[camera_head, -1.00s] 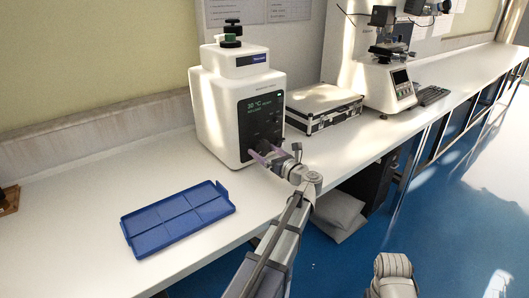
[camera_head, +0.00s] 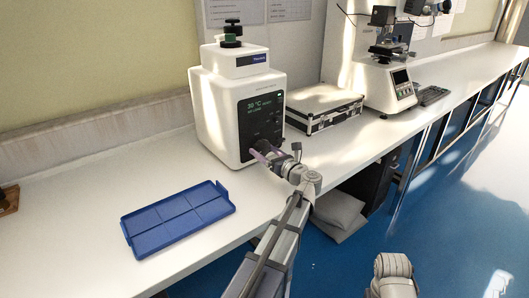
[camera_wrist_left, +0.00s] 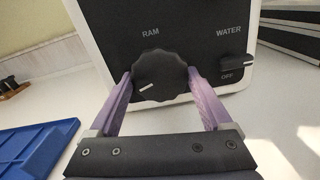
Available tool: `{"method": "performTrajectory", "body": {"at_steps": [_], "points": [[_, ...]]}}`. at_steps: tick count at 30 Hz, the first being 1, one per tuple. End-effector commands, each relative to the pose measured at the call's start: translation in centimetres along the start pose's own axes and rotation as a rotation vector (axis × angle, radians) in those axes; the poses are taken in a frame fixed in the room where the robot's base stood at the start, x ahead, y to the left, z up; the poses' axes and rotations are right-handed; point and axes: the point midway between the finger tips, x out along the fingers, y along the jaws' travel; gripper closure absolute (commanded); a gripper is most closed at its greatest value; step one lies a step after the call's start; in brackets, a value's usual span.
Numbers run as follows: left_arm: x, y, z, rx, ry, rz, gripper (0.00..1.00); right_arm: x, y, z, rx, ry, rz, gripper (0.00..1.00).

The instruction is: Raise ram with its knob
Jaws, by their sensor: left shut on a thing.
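The white machine (camera_head: 215,115) stands on the bench with a black front panel and a small lit display (camera_head: 261,104). In the left wrist view, the round black scalloped knob (camera_wrist_left: 160,78) sits below the word RAM, and its white mark points to the lower left. My left gripper (camera_head: 262,151) is at the lower front of the panel. Its purple fingers are shut on the ram knob from both sides. The knob is mostly hidden by the gripper in the head view. My right gripper is not in view; only part of my right arm shows at the bottom.
A WATER knob (camera_wrist_left: 236,62) marked OFF is to the right on the same panel. A blue tray (camera_head: 180,218) lies to the left on the bench. A silver-edged case (camera_head: 322,108) and another tester (camera_head: 388,85) stand to the right.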

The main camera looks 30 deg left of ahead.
Motion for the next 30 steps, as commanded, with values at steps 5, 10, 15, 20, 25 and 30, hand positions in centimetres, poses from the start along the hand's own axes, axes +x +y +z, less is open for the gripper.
{"method": "performTrajectory", "body": {"at_steps": [5, 10, 15, 20, 25, 30], "points": [[-0.01, 0.03, 0.00, 0.098, 0.000, 0.000, 0.73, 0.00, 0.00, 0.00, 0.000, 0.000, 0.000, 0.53], [-0.01, 0.04, 0.00, 0.135, 0.000, 0.000, 0.73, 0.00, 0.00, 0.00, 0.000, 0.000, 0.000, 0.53], [-0.02, 0.03, -0.01, 0.134, 0.000, 0.000, 0.73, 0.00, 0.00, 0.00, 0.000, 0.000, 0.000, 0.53], [-0.02, 0.03, 0.00, 0.133, 0.000, 0.000, 0.02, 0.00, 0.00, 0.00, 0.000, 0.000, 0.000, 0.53], [-0.01, 0.03, 0.00, 0.133, 0.000, 0.000, 0.00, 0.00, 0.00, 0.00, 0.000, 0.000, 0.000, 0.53], [-0.72, 0.06, -0.01, 0.133, 0.000, -0.001, 0.00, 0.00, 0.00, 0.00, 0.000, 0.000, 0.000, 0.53]]}}
